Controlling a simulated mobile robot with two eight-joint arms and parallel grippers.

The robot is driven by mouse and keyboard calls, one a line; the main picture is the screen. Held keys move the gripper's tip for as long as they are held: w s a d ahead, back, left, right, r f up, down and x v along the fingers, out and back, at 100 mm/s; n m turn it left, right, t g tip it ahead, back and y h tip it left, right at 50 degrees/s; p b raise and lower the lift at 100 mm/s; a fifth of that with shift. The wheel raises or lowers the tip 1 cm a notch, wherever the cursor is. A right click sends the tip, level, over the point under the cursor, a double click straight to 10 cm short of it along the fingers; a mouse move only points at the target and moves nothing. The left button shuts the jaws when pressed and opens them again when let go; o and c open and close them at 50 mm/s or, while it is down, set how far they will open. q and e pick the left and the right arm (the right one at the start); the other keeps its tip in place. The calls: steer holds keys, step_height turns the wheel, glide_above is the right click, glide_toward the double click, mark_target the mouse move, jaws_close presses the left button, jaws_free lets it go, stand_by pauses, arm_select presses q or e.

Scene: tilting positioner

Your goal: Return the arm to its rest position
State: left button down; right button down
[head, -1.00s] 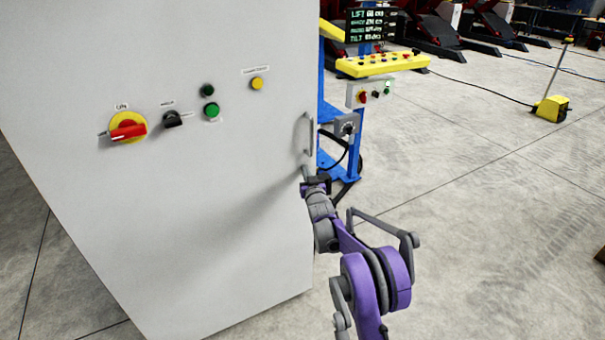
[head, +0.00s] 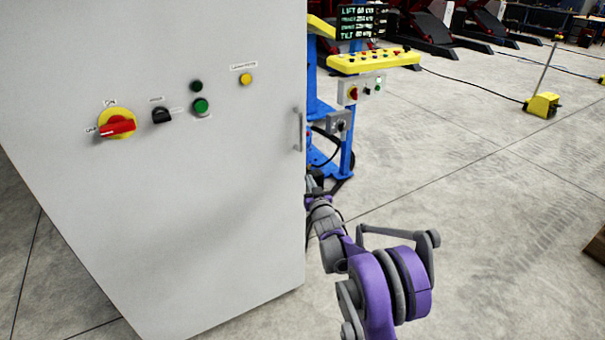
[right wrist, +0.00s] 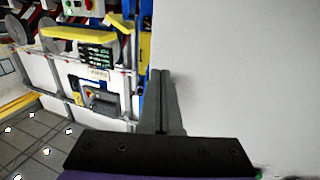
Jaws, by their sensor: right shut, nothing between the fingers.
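My right arm comes up from the bottom of the head view, purple and grey. Its gripper (head: 313,183) is at the right edge of the grey cabinet (head: 200,230), below the door handle (head: 298,130). In the right wrist view the fingers (right wrist: 162,100) are together and hold nothing, with the pale cabinet side (right wrist: 240,80) close on the right. The cabinet door carries a red and yellow rotary switch (head: 117,124), a black knob (head: 161,115), a green button (head: 201,106) and a yellow button (head: 246,79). My left gripper is not in view.
A blue stand with a yellow control panel (head: 372,62) and a display (head: 362,20) stands behind the cabinet's right edge. A yellow pedal unit (head: 542,105) lies on the floor with a cable. The floor on the right (head: 480,200) is mostly clear.

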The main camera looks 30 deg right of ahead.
steer(key=s+a+r+g+y+p, duration=0.1)
steer(key=s+a+r+g+p, duration=0.25)
steer(key=s+a, duration=0.45)
steer(key=s+a+r+g+y+p, duration=0.1)
steer(key=s+a+r+g+p, duration=0.1)
steer(key=s+a+r, duration=0.55)
steer(key=s+a+f+n+g+y+p, duration=0.1)
steer(key=s+a, duration=0.3)
steer(key=s, duration=0.5)
steer(key=s+a+f+n+g+y+p, duration=0.1)
steer(key=s+a+f+g+p, duration=0.1)
steer(key=s, duration=0.7)
steer(key=s+a+f+n+g+y+p, duration=0.1)
steer(key=s+a+g+p, duration=0.1)
steer(key=s+a, duration=0.3)
steer(key=s+g, duration=0.1)
steer(key=s, duration=0.3)
steer(key=shift+a+f+n+y, duration=0.3)
steer(key=shift+a+f, duration=0.1)
steer(key=shift+s, duration=0.1)
